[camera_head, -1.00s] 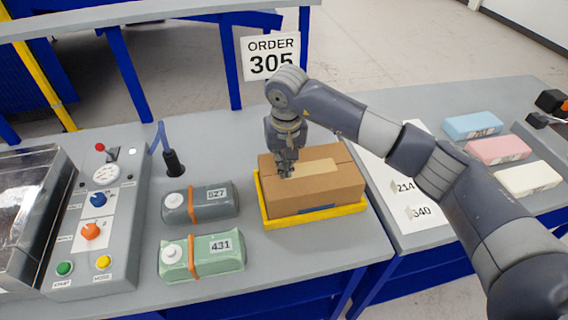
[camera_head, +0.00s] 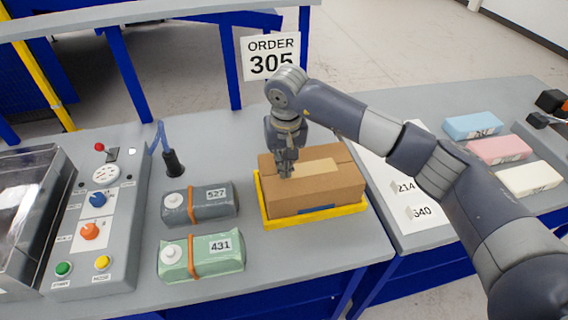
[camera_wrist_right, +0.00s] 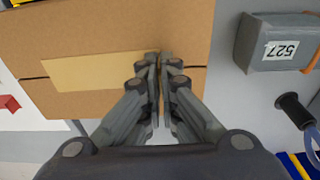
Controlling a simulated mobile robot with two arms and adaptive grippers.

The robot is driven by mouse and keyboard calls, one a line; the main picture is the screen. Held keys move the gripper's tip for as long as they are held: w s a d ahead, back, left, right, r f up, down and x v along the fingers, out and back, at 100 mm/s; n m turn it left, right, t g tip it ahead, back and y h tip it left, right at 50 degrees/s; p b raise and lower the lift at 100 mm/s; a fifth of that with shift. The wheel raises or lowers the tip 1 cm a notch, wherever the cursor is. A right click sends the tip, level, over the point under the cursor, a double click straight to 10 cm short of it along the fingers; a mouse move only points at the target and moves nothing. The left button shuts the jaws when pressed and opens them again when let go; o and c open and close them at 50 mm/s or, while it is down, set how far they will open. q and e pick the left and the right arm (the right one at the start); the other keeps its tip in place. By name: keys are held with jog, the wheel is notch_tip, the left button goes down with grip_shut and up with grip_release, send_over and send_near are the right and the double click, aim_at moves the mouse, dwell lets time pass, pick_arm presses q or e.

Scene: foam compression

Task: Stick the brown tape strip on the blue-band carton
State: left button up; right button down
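The brown carton (camera_head: 335,188) sits in a yellow tray (camera_head: 316,219), with a piece of blue band (camera_head: 318,209) low on its front side. The light brown tape strip (camera_head: 312,168) lies flat on the carton's top. In the right wrist view the strip (camera_wrist_right: 95,72) lies along the carton's top seam. My right gripper (camera_head: 285,174) points down at the strip's left end. In the wrist view its fingertips (camera_wrist_right: 159,58) are together beside that end, and I see no strip between them. Whether they touch the carton I cannot tell. My left gripper is not in view.
A grey bag labelled 527 (camera_head: 197,207) and a green bag labelled 431 (camera_head: 212,258) lie left of the carton. A control panel (camera_head: 95,215) stands further left. Blue (camera_head: 473,125), pink (camera_head: 498,150) and cream (camera_head: 528,179) blocks lie at the right.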

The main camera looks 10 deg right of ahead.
jog(key=shift+f, duration=0.2)
jog(key=c, duration=1.7)
grip_release()
jog(key=shift+r, duration=0.1)
jog(key=shift+w+r+p, duration=0.1)
jog(key=shift+r+p, duration=1.05)
jog(key=shift+r, duration=2.45)
jog(key=shift+f, duration=0.1)
